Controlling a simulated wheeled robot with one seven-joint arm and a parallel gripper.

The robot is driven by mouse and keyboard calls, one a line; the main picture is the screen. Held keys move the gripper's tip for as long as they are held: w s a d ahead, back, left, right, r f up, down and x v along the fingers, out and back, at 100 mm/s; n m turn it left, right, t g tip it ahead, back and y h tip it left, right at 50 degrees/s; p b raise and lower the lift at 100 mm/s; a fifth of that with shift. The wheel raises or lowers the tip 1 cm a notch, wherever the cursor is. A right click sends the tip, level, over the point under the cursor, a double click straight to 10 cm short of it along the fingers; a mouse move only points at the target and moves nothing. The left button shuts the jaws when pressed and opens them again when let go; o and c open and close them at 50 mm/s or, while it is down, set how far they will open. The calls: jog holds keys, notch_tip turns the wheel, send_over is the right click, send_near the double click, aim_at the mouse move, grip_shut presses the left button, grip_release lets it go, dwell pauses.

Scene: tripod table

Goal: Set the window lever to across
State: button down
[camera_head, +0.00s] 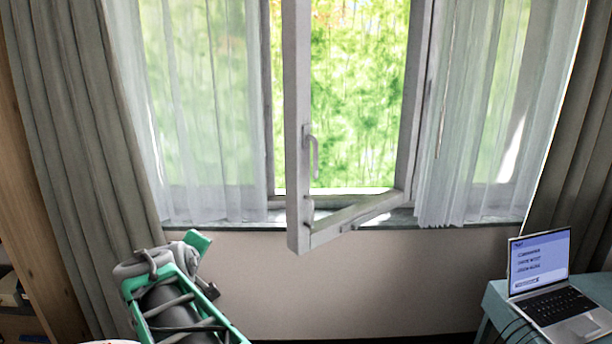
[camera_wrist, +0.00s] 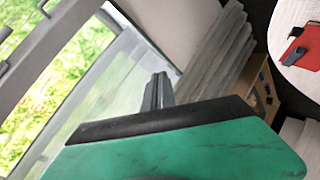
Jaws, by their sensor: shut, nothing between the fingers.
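The window lever (camera_head: 315,155) is a slim grey handle on the near edge of the window sash (camera_head: 297,120) in the head view. It hangs downward from its mount, along the upright frame. The sash is swung open into the room. My gripper (camera_wrist: 158,90) shows in the wrist view with its grey fingers together and empty, beyond the green hand. The wrist view shows part of a grey window frame (camera_wrist: 65,45) at upper left.
Sheer curtains (camera_head: 205,110) and dark drapes (camera_head: 75,130) flank the window. A laptop (camera_head: 545,285) stands on a teal table (camera_head: 493,305) at the lower right. The wall below the sill is clear. The wrist view shows a round white table (camera_wrist: 290,75) with a red item (camera_wrist: 302,46).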

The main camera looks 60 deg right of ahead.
jog(key=s+d+r+g+h, duration=0.1)
jog(key=s+d+r+h, duration=0.1)
jog(key=d, duration=0.4)
jog(key=s+d+r+n+g+h, duration=0.1)
jog(key=s+d+r+g+h, duration=0.1)
jog(key=s+d+r, duration=0.3)
jog(key=s+d+r+g+h, duration=0.1)
jog(key=s+d+r+h, duration=0.3)
jog(key=d, duration=0.5)
jog(key=shift+s+r+b, duration=0.15)
jog(key=shift+r+b, duration=0.1)
jog(key=shift+b, duration=0.15)
jog(key=d+p, duration=0.4)
jog(key=d, duration=0.9)
jog(key=shift+s, duration=0.4)
